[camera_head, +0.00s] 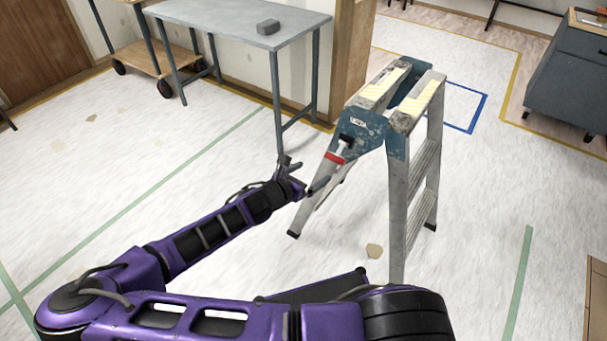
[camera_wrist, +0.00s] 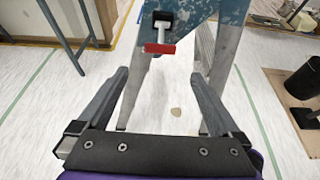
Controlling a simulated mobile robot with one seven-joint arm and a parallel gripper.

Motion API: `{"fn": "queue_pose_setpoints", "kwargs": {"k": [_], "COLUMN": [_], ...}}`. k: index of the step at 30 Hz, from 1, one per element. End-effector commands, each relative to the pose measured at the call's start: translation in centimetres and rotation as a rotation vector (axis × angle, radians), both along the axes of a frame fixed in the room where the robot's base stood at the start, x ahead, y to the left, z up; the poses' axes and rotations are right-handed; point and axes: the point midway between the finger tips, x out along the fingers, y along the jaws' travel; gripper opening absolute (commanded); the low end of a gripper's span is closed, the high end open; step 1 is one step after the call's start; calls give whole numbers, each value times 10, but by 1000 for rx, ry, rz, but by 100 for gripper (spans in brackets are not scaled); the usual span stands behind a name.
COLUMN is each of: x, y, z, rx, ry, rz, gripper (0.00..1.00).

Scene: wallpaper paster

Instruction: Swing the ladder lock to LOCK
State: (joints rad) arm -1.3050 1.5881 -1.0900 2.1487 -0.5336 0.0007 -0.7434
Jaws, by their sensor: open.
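The stepladder (camera_head: 412,130) stands upright with its legs spread, right of centre in the head view. Its blue upper part also shows at the top of the wrist view (camera_wrist: 205,12). The ladder lock (camera_head: 336,157) is a small lever with a red end and a black pivot on the ladder's near side. In the wrist view the lock (camera_wrist: 160,47) hangs down with its red bar lowest. My gripper (camera_head: 304,177) is open and empty, just below and left of the lock. In the wrist view its fingers (camera_wrist: 158,80) are spread wide, with the lock beyond them. Lock markings are not readable.
A wheeled wooden cart (camera_head: 155,62) is at the back left and a dark cabinet (camera_head: 570,75) at the right. The floor around the ladder is mostly clear, with a small tan scrap (camera_head: 374,250).

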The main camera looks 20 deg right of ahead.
Motion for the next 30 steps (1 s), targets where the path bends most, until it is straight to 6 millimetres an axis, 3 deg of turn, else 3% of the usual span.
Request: {"fn": "queue_pose_setpoints", "kwargs": {"k": [7,23,26,30], "x": [-17,-19,-17,6], "y": [22,24,27,55], "z": [11,12,13,26], "rx": [1,0,19,205], "ry": [1,0,-15,-156], "rz": [0,-1,-4,-39], "gripper": [100,100,100,100]}}
